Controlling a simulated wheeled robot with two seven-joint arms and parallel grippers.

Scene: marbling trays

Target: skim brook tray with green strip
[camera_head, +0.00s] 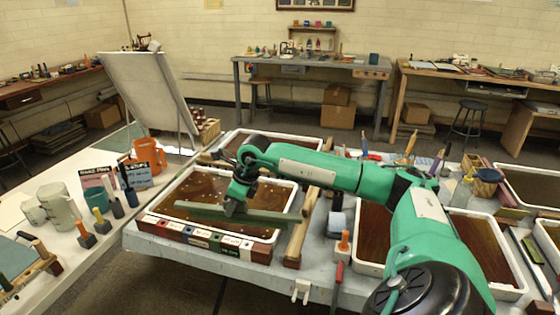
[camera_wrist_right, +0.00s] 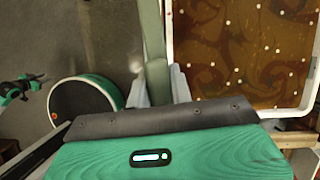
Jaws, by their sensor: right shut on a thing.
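My right gripper (camera_head: 232,207) is shut on a long grey-green strip (camera_head: 274,215). The strip is held level across the near part of the front-left tray, whose white rim (camera_head: 285,181) surrounds brown liquid with pale specks. In the right wrist view the strip (camera_wrist_right: 153,45) runs between my right gripper's fingers (camera_wrist_right: 158,90), alongside the tray's white rim (camera_wrist_right: 169,25). Dark swirls and pale specks show on the liquid there. I cannot tell whether the strip touches the liquid. No readable label marks the tray as brook. My left gripper is not in view.
A rail with coloured plates (camera_head: 203,240) runs along the tray's front. A wooden bar (camera_head: 300,232) stands at its right. Another tray lies behind, and more lie to the right. The left table holds an orange jug (camera_head: 149,154), cups and several small-handled tools.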

